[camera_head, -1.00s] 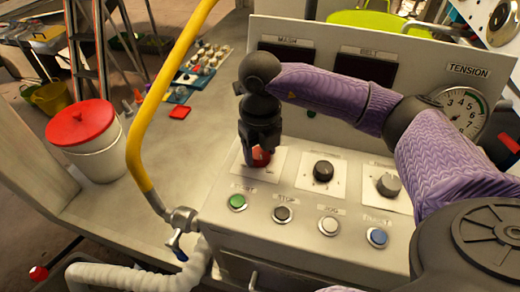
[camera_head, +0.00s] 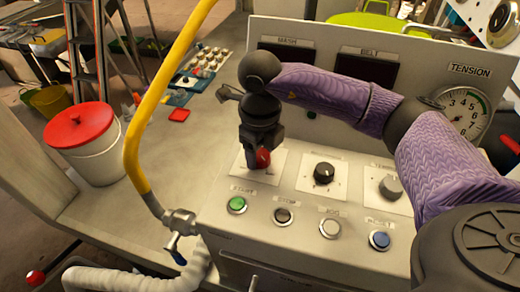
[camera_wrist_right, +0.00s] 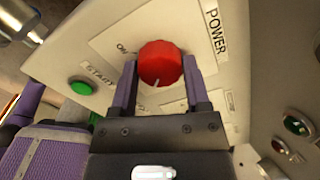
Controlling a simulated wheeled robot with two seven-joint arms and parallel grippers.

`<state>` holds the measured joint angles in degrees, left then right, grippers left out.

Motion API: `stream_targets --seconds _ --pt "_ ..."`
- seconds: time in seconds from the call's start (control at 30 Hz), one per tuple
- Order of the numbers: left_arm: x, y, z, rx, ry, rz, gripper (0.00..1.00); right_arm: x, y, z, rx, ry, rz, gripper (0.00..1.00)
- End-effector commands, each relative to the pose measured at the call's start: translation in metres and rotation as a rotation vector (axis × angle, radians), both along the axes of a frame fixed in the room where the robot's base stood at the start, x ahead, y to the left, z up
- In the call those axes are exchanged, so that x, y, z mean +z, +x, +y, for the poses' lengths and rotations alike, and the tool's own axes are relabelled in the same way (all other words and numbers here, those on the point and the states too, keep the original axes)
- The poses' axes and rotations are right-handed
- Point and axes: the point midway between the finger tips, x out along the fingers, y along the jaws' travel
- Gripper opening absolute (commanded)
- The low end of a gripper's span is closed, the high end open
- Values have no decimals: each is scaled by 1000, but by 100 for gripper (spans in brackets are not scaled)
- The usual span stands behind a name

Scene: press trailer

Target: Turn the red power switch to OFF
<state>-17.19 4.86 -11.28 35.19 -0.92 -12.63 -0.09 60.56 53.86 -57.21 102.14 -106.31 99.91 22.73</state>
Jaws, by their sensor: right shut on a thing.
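The red power switch (camera_head: 263,158) is a round knob on a white plate at the left of the sloped control panel. In the right wrist view the red knob (camera_wrist_right: 160,64) sits between my two fingers, and its white mark points toward the gripper's palm. The word ON shows up and left of the knob; I cannot read an OFF label. My right gripper (camera_head: 260,155) comes from above and is shut on the knob; it also shows in the wrist view (camera_wrist_right: 157,82). My left gripper is not in view.
A black knob (camera_head: 323,174) and a grey knob (camera_head: 391,187) stand to the right on the panel. A green START button (camera_head: 237,205) and other buttons line the front. A yellow hose (camera_head: 147,105) rises at the left. A white bucket with a red lid (camera_head: 80,125) stands farther left.

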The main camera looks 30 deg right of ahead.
Motion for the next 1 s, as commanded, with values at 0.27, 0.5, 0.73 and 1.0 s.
stream_targets --seconds 0.27,0.5,0.73,1.0 --pt "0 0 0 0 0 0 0 1 0 0 0 0 -2 77" --pt "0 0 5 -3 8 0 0 0 0 0 -1 0 -1 96" --pt "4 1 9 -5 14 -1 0 17 1 0 -1 1 -4 96" --pt "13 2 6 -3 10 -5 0 83 1 0 0 1 -4 96"
